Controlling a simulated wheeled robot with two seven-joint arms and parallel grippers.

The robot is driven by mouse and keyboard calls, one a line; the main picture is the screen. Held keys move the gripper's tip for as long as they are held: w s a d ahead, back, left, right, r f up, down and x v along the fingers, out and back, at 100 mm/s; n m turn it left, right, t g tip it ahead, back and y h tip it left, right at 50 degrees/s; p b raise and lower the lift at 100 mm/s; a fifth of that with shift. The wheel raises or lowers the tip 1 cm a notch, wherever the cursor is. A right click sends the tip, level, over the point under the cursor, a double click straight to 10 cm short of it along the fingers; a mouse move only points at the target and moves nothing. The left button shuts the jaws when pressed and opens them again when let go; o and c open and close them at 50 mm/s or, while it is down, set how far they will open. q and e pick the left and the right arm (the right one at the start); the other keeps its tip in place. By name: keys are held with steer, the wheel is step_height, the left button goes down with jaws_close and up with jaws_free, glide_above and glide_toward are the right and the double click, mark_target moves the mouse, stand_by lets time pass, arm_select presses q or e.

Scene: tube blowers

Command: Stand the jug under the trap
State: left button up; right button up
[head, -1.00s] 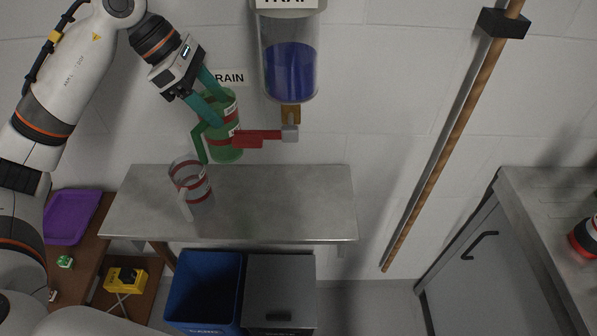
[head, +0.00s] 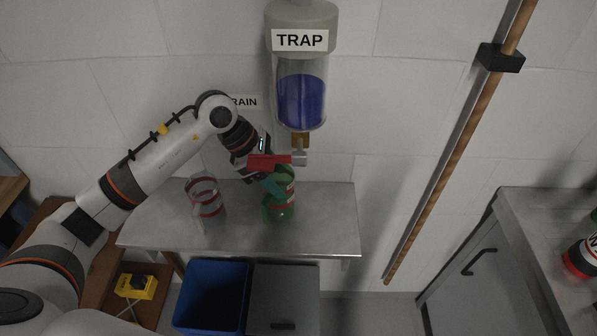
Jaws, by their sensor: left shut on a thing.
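The green jug (head: 283,207) with red bands is upright over the steel shelf, below and slightly left of the trap's outlet (head: 300,157). I cannot tell for sure whether its base touches the shelf. My left gripper (head: 275,184) is shut on the jug, with teal fingers at its upper part. The trap (head: 302,105) is a clear wall cylinder holding blue liquid, labelled TRAP. Its red valve handle (head: 268,162) points left and covers part of my gripper and perhaps the jug's rim. My right gripper is not in view.
A clear jug with red bands (head: 206,200) stands left on the steel shelf (head: 330,215). A blue bin (head: 213,290) and a grey bin (head: 284,295) stand below. The shelf's right end is clear.

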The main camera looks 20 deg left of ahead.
arm_select(q)
steer(key=shift+w+d+r, duration=0.1)
steer(key=shift+w+d, duration=0.15)
steer(key=shift+d, duration=0.45)
steer(key=d, duration=0.1)
steer(key=d+f+p, duration=0.1)
steer(key=w+d+p, duration=0.1)
steer(key=shift+f, duration=0.2)
steer(key=shift+f, duration=0.1)
steer(key=o, duration=1.2)
steer(key=shift+o, duration=0.2)
